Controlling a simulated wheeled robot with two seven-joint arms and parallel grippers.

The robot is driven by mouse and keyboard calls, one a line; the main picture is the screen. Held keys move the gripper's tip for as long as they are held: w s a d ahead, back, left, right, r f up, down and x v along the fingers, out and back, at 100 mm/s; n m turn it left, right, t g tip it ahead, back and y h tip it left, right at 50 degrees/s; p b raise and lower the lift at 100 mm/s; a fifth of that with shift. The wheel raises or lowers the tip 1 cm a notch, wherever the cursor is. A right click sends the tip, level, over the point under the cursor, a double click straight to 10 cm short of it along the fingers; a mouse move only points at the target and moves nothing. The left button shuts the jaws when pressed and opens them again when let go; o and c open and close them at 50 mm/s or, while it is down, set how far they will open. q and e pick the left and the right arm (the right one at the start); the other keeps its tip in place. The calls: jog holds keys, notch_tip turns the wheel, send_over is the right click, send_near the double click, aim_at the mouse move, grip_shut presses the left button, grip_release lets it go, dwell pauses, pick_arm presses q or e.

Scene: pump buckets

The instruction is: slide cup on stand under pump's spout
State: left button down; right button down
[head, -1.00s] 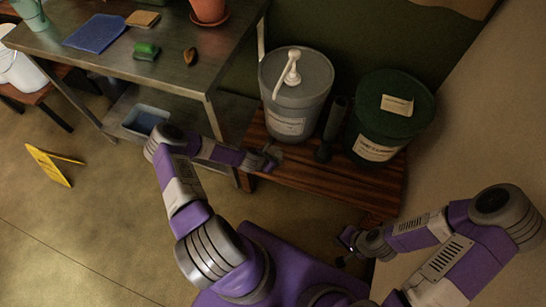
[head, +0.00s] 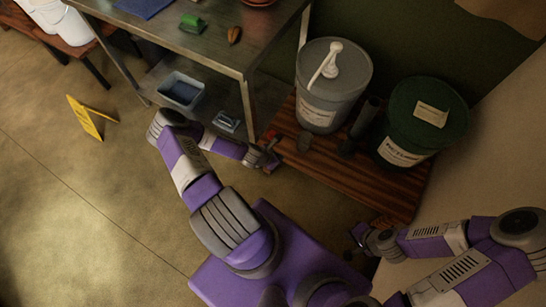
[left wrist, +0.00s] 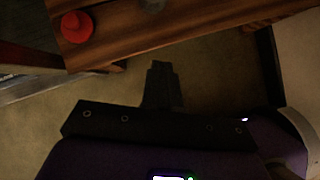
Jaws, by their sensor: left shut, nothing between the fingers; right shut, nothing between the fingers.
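The grey bucket (head: 316,110) with a white pump (head: 329,60) stands at the back of the low wooden stand (head: 385,193); its spout points toward the front left. A red round object (left wrist: 76,27) lies on the stand's edge there. My left gripper (head: 272,162) is shut and empty, just off the stand's left front edge. My right gripper (head: 352,240) is shut and empty near the stand's front right.
A green-lidded bucket (head: 428,115) and a dark upright cylinder (head: 366,116) stand right of the pump bucket. A metal table (head: 215,48) with a lower shelf is at the left, its leg close to my left arm. A wall bounds the right.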

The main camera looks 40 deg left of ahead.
pick_arm(q)
jog(key=shift+s+a, duration=0.25)
jog(key=shift+s, duration=0.45)
jog(key=shift+s+a, duration=0.2)
jog(key=shift+s, duration=0.5)
jog(key=c, duration=1.8)
grip_release()
jog(key=shift+o, duration=1.2)
jog(key=shift+d, duration=0.2)
jog(key=o, duration=0.4)
jog(key=d+m, duration=0.2)
jog(key=d+r+m+h, duration=0.1)
jog(key=d+m, duration=0.1)
jog(key=d, duration=0.1)
jog(key=d+r+m+g+h, duration=0.1)
jog(key=d+m, duration=0.1)
jog(key=shift+w+d+r+m, duration=0.15)
jog(key=shift+w+d+m, duration=0.05)
jog(key=shift+d+m, duration=0.1)
jog(key=shift+c, duration=0.2)
jog(key=s+d+r+m+g, duration=0.2)
jog(key=s+d+r+m, duration=0.2)
jog(key=m, duration=0.7)
jog(key=s+d+r+m+g, duration=0.3)
jog(key=d+m, duration=0.5)
jog(key=m, duration=0.4)
notch_tip(320, 180, up, 2)
jog(key=shift+s+d, duration=0.25)
jog(key=shift+s, duration=0.55)
